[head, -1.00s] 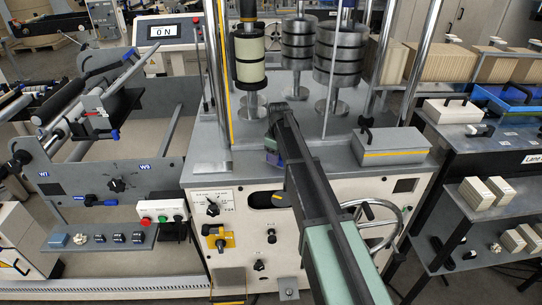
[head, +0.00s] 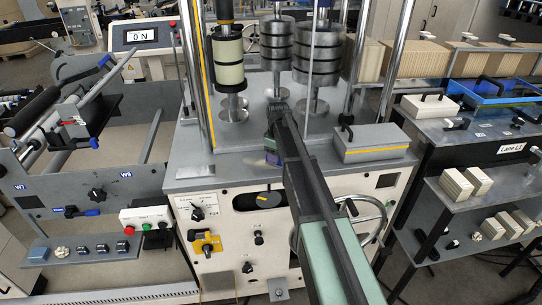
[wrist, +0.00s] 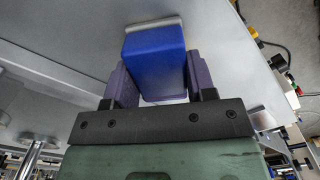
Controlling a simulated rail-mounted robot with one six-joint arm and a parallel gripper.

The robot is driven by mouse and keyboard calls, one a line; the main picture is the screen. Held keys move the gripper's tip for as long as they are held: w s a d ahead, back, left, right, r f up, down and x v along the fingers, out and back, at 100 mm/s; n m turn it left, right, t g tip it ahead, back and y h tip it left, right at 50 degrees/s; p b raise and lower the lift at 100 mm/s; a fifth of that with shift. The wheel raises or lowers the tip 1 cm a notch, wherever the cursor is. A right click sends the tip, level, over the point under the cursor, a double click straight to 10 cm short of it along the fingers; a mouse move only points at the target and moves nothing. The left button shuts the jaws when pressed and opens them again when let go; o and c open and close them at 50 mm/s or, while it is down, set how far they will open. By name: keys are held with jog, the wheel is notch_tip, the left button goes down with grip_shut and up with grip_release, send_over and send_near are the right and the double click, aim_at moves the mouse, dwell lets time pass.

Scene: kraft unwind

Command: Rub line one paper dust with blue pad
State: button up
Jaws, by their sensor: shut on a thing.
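My gripper (wrist: 152,90) is shut on the blue pad (wrist: 155,62), with one purple finger on each side of it. The pad's pale grey far edge (wrist: 152,24) is at or very near a flat grey surface (wrist: 70,30) in the wrist view; I cannot tell whether it touches. In the head view my gripper (head: 272,150) is low over the front part of the grey machine top (head: 200,160), in front of the spindles. My own arm hides part of the top there.
A spindle with cream rolls (head: 229,62) and grey disc stacks (head: 279,45) stand behind my gripper. A grey box with a yellow stripe (head: 372,143) sits to the right on the top. A handwheel (head: 365,215) and knobs are on the front. Upright posts flank the top.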

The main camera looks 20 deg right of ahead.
jog(key=shift+s+d, duration=0.15)
jog(key=shift+d, duration=1)
jog(key=shift+s+d, duration=0.15)
jog(key=shift+d, duration=0.95)
jog(key=shift+a+f, duration=0.1)
jog(key=shift+f, duration=0.1)
jog(key=shift+r, duration=0.1)
jog(key=shift+c, duration=0.3)
